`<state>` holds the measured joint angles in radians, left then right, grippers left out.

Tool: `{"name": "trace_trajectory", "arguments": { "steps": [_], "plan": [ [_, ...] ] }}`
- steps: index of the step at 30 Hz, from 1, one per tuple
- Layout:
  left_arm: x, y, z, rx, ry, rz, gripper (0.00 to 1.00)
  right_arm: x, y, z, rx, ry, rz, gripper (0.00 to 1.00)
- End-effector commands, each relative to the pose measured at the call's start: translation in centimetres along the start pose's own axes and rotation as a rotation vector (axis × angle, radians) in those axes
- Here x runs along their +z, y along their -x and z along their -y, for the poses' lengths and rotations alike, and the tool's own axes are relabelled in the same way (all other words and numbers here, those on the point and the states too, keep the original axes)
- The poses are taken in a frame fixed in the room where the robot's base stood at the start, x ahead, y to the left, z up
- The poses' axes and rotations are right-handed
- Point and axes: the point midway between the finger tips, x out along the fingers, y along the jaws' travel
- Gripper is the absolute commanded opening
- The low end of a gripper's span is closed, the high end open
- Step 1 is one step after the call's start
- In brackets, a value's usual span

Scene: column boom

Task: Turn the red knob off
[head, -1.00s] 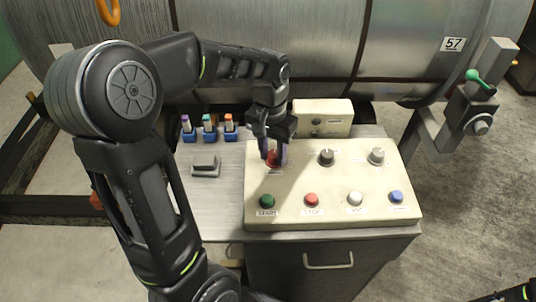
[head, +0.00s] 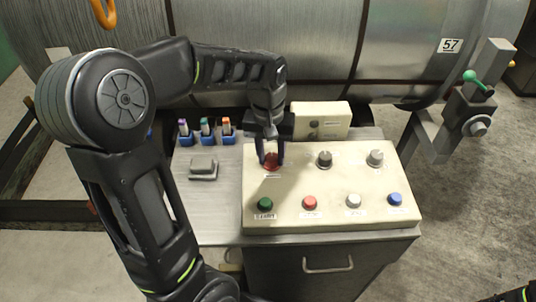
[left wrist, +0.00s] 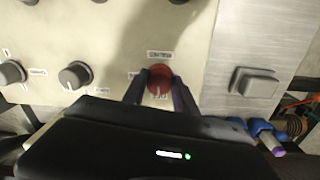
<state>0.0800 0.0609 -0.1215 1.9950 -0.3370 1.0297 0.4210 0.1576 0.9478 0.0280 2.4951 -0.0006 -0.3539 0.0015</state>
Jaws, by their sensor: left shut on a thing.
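The red knob (head: 271,161) is at the upper left of the cream control panel (head: 330,219). In the left wrist view, the red knob (left wrist: 160,78) sits between the two dark fingers. My left gripper (head: 271,158) points down over the panel and is shut on the red knob. The fingers hide the knob's sides, and my arm covers the left part of the head view. The small printing around the knob is too blurred to read.
A black knob (head: 324,159) and a grey knob (head: 375,158) stand to the right. Green (head: 265,204), red (head: 309,203), white (head: 353,201) and blue (head: 395,199) buttons line the front. A grey block (head: 203,168) lies left of the panel. A large metal cylinder (head: 300,50) stands behind.

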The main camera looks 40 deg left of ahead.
Motion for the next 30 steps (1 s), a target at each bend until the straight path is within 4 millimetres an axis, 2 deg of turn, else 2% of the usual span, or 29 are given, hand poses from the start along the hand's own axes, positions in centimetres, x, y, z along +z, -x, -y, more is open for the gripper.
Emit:
{"name": "trace_trajectory", "arguments": {
  "steps": [1,2,9,23,26,30],
  "plan": [
    [-0.5,0.1,1.2,-0.016,0.016,-0.011,0.00,0.0,0.0,0.0,0.000,0.000,0.000,0.36],
    [-0.5,0.1,1.2,-0.016,0.016,-0.012,0.36,0.0,0.0,0.0,0.000,0.000,0.000,0.36],
    [-0.4,0.0,1.1,-0.016,0.011,-0.008,0.55,0.0,0.0,0.0,0.000,0.000,0.000,0.36],
    [-0.2,0.2,0.8,-0.013,0.005,-0.005,0.55,0.0,0.0,0.0,0.000,0.000,0.000,0.36],
    [-0.3,1.0,0.9,-0.013,0.005,-0.006,0.55,0.0,-0.1,0.0,0.000,0.000,0.000,0.36],
    [-0.3,3.1,1.2,-0.013,0.005,-0.009,0.55,0.0,-0.2,-0.1,0.000,0.000,0.000,0.36]
  ]
}}
